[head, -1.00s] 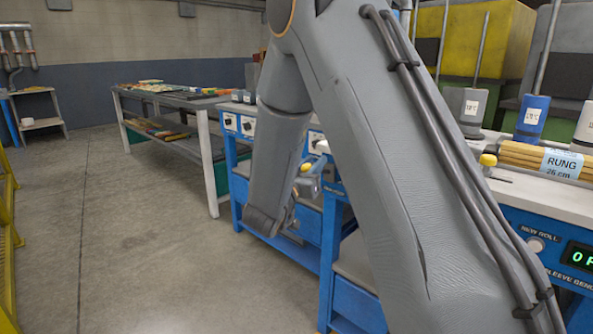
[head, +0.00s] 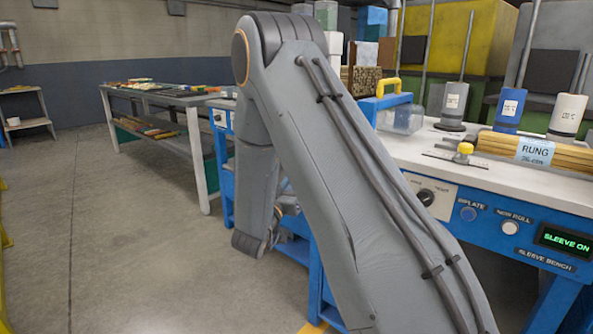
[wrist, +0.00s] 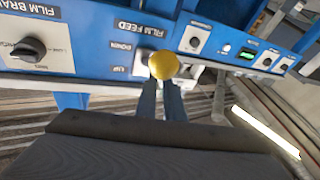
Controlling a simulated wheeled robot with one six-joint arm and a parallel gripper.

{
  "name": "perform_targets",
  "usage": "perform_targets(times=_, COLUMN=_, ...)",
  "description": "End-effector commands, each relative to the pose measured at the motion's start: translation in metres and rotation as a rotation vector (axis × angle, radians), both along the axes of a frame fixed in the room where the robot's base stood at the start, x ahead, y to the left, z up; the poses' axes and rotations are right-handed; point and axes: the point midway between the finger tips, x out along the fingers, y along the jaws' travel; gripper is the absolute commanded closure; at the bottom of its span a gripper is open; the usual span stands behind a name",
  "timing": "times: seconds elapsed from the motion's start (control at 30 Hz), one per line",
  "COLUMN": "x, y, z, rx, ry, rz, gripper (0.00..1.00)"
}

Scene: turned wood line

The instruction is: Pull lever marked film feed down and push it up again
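The film feed lever shows as a yellow ball knob (wrist: 163,65) in the wrist view, in front of a blue panel with a white plate. The plate is labelled FILM FEED (wrist: 140,28), with DOWN and UP marks beside the knob. The lettering is upside down in this view. My gripper (wrist: 162,85) has its two dark fingers close together, with their tips right at the knob's edge. The knob is not between them, and whether they touch it is hard to tell. In the head view my arm hides the lever and gripper.
A FILM BRAKE rotary switch (wrist: 28,48) is left of the lever in the wrist view. The head view shows the sleeve bench panel with a green SLEEVE ON display (head: 566,243) and a RUNG bundle (head: 558,154). Open floor (head: 130,240) lies at left.

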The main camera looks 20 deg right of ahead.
Motion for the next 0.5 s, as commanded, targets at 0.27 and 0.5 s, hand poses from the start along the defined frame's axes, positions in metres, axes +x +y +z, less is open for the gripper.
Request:
perform_targets(times=0.27, x=0.0003, y=-0.0035, z=0.0050, rx=-0.002, ry=-0.010, rz=-0.006, gripper=0.56)
perform_targets(times=0.5, x=-0.0001, y=-0.0010, z=0.0056, rx=-0.003, ry=-0.011, rz=-0.003, gripper=0.56)
